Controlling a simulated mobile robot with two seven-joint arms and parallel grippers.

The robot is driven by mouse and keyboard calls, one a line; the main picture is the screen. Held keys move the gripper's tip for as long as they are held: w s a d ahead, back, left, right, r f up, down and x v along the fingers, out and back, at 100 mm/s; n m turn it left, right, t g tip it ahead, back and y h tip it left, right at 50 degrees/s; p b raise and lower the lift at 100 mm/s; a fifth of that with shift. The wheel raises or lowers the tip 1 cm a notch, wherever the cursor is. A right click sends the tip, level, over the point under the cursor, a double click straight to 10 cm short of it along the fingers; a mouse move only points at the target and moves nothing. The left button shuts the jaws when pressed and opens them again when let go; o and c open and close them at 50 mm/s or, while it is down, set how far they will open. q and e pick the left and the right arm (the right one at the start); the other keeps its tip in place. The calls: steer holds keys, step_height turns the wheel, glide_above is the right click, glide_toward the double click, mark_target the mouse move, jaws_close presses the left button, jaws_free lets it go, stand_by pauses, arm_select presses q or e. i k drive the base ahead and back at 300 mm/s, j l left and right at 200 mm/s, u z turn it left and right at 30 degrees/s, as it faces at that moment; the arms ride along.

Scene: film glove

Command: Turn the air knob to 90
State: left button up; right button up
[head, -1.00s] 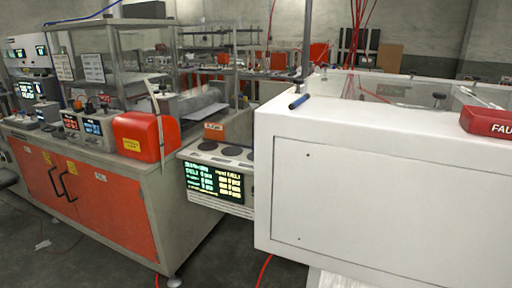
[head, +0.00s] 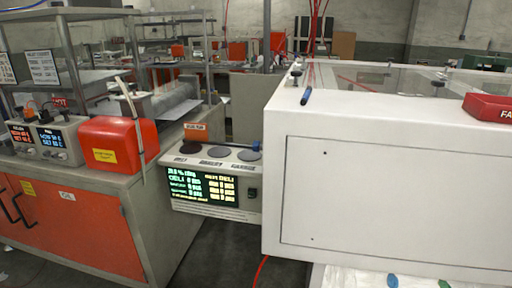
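No knob in the head view can be read clearly as the air knob. A white console (head: 220,213) stands between the bench and the large white box. It has a lit display (head: 203,187) with small green and yellow text. Round discs sit on its top: a dark reddish one (head: 190,147), a grey one (head: 218,152) and a bluish one (head: 248,155). A small black control (head: 252,193) is right of the display. An orange sign (head: 195,131) stands behind; its text is too small to read surely. Neither of my grippers is in view.
A red box (head: 118,145) and instruments with lit displays (head: 55,140) stand on the left bench (head: 160,185). The large white box (head: 390,190) fills the right side, with a red sign (head: 490,108) on top. Some dark floor (head: 235,255) shows between them.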

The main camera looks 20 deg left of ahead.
mark_target(257, 146)
steer(key=j+z, duration=0.1)
steer(key=j, duration=0.75)
steer(key=k+j, duration=0.15)
steer(key=j, duration=0.65)
steer(key=z, duration=0.05)
